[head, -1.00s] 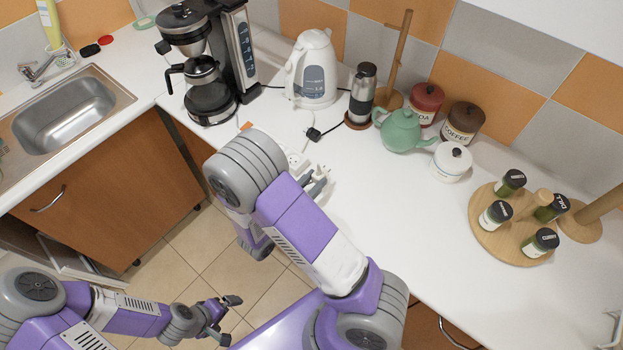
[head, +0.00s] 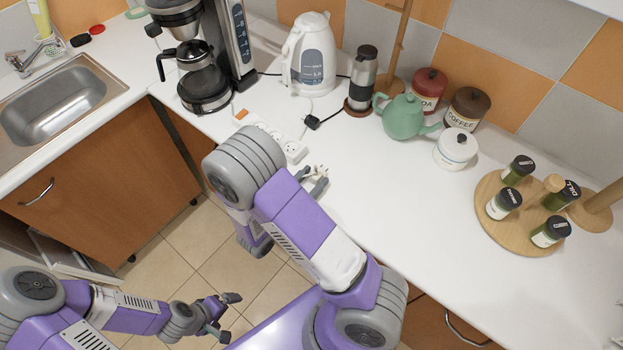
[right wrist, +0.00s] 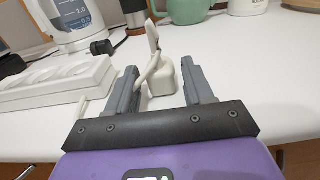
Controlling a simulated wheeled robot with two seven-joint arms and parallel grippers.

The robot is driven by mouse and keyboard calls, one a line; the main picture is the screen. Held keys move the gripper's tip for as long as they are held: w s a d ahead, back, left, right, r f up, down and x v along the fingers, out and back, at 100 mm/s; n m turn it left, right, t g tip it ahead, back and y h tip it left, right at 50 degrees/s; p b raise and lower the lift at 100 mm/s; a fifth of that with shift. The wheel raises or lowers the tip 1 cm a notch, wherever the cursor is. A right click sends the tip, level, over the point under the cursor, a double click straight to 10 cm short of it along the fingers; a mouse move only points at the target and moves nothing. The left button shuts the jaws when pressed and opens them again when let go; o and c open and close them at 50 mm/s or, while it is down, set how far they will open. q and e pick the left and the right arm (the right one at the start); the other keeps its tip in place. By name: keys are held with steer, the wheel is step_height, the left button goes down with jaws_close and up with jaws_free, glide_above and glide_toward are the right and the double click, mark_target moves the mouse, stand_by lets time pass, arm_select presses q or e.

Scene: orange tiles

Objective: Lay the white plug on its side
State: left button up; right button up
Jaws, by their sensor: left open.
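The white plug (right wrist: 161,80) stands on the white worktop in the right wrist view, its blocky body low and a thin pale part rising from it. It also shows small in the head view (head: 319,169), partly hidden by my right gripper. My right gripper (right wrist: 162,72) is open, its two grey fingers pointing at the plug, one on each side, with a gap on the right; on the left the cable or finger overlap is unclear. It is low over the worktop in the head view (head: 314,181). My left gripper (head: 222,316) is open and empty, away from the worktop over the floor.
A white power strip (right wrist: 58,82) lies left of the right gripper. A black plug (head: 312,122) is behind it. The kettle (head: 310,55), coffee machine (head: 200,55), teapot (head: 403,117) and white jar (head: 456,148) stand further back. The worktop (head: 400,190) to the right is clear.

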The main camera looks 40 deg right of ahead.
steer(key=shift+o, duration=0.5)
steer(key=v, duration=0.7)
steer(key=shift+a, duration=0.3)
steer(key=shift+s, duration=0.1)
